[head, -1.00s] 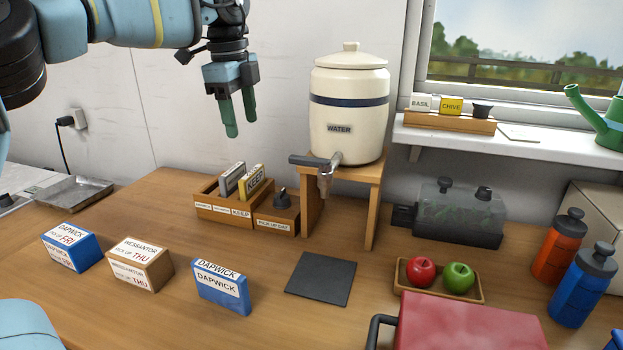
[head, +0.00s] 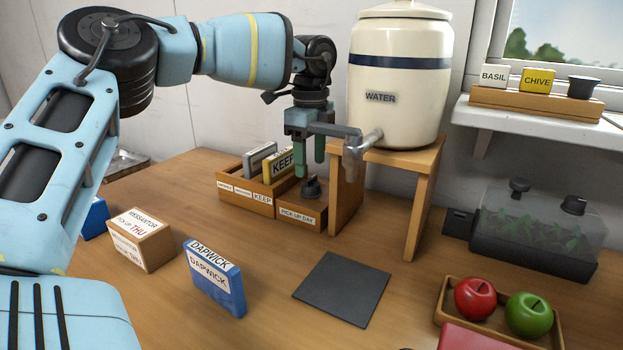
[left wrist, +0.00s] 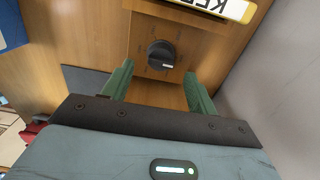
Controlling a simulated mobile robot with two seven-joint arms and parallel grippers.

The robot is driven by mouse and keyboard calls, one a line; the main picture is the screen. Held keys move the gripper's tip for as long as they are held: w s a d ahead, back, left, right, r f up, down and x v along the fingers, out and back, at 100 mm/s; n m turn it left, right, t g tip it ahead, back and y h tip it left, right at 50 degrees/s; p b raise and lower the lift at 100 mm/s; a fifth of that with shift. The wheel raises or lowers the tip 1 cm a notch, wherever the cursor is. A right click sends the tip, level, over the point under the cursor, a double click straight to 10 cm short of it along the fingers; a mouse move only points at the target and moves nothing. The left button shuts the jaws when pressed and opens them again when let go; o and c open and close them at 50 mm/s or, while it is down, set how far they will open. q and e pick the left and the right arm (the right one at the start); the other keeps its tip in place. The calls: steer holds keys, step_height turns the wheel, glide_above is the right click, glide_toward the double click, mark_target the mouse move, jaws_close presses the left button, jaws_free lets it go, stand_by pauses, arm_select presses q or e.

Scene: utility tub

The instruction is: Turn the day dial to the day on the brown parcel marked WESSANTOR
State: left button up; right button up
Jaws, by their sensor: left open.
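The brown WESSANTOR parcel (head: 140,240) stands on the table at the left, and its label reads PICK-UP THU. The day dial (head: 310,188) is a black knob on a small wooden box (head: 290,208) labelled PICK-UP DAY. My left gripper (head: 310,158) is open and empty, fingers pointing down, just above the dial. In the left wrist view the dial (left wrist: 162,54) lies between and beyond the green fingertips (left wrist: 158,75), apparently untouched. A pale mark shows on the knob; the day markings around it are too small to read. My right gripper is out of view.
The cream water crock (head: 400,85) on its wooden stand (head: 425,185) is close right of my gripper, its tap (head: 360,148) beside the fingers. A wooden card box (head: 235,190) adjoins the dial box. A blue DAPWICK parcel (head: 217,280) and dark mat (head: 342,288) lie in front.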

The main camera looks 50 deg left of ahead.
mark_target(311, 178)
arm_select(q)
step_height(311, 178, down, 4)
steer(key=shift+f, duration=0.15)
steer(key=shift+w+f, duration=0.1)
steer(key=shift+f, duration=0.15)
steer(key=c, duration=1)
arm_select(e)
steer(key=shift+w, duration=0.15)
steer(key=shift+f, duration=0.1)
